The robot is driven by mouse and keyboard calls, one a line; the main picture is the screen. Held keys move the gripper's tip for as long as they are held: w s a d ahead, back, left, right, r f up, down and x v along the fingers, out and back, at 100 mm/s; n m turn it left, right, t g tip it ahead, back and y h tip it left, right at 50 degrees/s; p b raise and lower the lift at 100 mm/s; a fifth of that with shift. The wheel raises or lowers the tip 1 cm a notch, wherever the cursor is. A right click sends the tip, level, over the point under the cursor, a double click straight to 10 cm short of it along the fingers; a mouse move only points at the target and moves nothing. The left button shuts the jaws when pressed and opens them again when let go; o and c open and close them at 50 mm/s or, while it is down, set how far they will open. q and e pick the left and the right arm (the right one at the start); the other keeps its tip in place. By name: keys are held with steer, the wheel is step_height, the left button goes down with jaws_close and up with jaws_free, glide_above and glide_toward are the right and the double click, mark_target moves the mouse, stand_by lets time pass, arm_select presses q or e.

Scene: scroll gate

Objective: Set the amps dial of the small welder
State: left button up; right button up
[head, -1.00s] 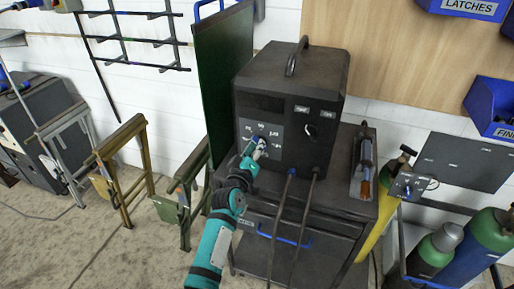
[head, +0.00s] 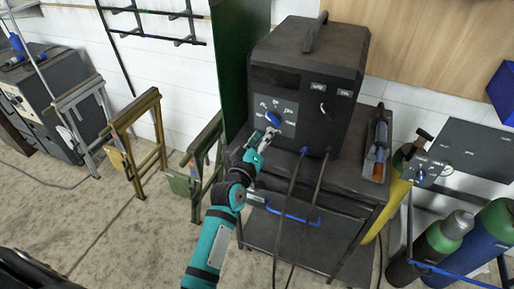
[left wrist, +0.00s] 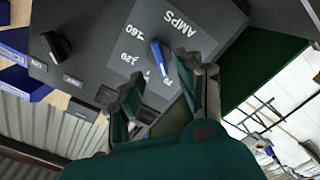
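The small welder (head: 306,85) is a dark box standing on a cart. Its amps dial (head: 272,118) is a blue knob on a grey panel with printed numbers, on the left of the front face. In the left wrist view the blue dial (left wrist: 160,57) shows beside the AMPS lettering, its long shape slanted; which end points to a number I cannot tell. My left gripper (head: 267,137) is just below the dial in the head view. In the left wrist view its fingers (left wrist: 160,80) are spread, empty, and the dial lies just beyond their tips, apparently untouched. My right gripper is not in view.
A black switch (left wrist: 56,46) sits on the same welder face. Two cables hang from the front over the cart (head: 345,185) and its blue handle (head: 290,215). A torch (head: 377,150) lies to the right. A green screen (head: 240,60) stands close on the left.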

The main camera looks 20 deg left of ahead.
arm_select(q)
steer(key=s, duration=0.5)
steer(key=shift+s, duration=0.35)
